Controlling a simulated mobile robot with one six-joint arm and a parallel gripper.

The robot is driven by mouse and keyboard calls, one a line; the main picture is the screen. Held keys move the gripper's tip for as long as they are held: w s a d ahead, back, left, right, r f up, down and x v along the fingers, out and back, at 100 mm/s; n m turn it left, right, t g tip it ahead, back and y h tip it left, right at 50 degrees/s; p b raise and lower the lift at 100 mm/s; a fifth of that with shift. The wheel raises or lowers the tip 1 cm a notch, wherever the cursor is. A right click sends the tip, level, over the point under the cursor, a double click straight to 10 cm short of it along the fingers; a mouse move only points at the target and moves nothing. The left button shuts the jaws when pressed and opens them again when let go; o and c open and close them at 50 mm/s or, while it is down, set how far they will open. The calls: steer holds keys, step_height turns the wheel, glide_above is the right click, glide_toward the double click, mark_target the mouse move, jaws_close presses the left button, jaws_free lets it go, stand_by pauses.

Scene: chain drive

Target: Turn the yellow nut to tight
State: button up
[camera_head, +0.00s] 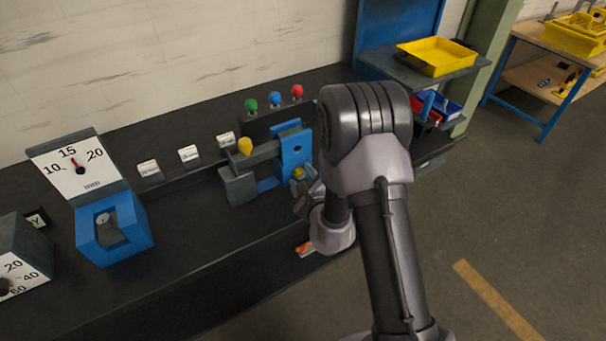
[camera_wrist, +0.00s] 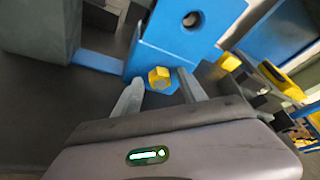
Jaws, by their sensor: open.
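The yellow nut (camera_head: 299,173) is on the front face of the blue bracket (camera_head: 295,148), near its lower end. In the wrist view the nut (camera_wrist: 159,78) is a small faceted piece low on the blue plate (camera_wrist: 172,45), below a round hole. My gripper (camera_head: 303,192) is at the bracket's front, partly hidden by my arm. In the wrist view my gripper (camera_wrist: 161,80) is open, with one finger to the left of the nut and one to the right. I cannot tell whether either finger touches it.
A grey block with a yellow knob (camera_head: 245,147) stands left of the bracket. Green, blue and red knobs (camera_head: 275,99) stand behind. A dial gauge (camera_head: 82,165) and blue switch box (camera_head: 112,228) are at the left.

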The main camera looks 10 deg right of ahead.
steer(key=shift+s, duration=0.1)
jaws_close()
steer(key=shift+r, duration=0.1)
steer(key=m+p, duration=0.1)
steer(key=y+p, duration=0.1)
steer(key=p, duration=0.1)
steer(key=shift+d+r+m+g, duration=0.15)
steer(key=shift+r+m+g, duration=0.1)
steer(key=shift+m+g, duration=0.15)
steer(key=m+y+p, duration=0.1)
steer(key=m+p, duration=0.1)
steer(key=p, duration=0.1)
steer(key=shift+d+m+g, duration=0.15)
steer(key=shift+m+g, duration=0.15)
steer(key=shift+d+f+m+g+y+p, duration=0.15)
steer(key=shift+m+g+y+p, duration=0.15)
steer(key=shift+m+y+p, duration=0.65)
steer(key=shift+w+d+f+m+y, duration=0.1)
steer(key=shift+m+y, duration=0.45)
steer(key=shift+m, duration=0.2)
steer(key=shift+w+f+m+y, duration=0.1)
steer(key=shift+m+y, duration=0.4)
steer(key=shift+m, duration=0.2)
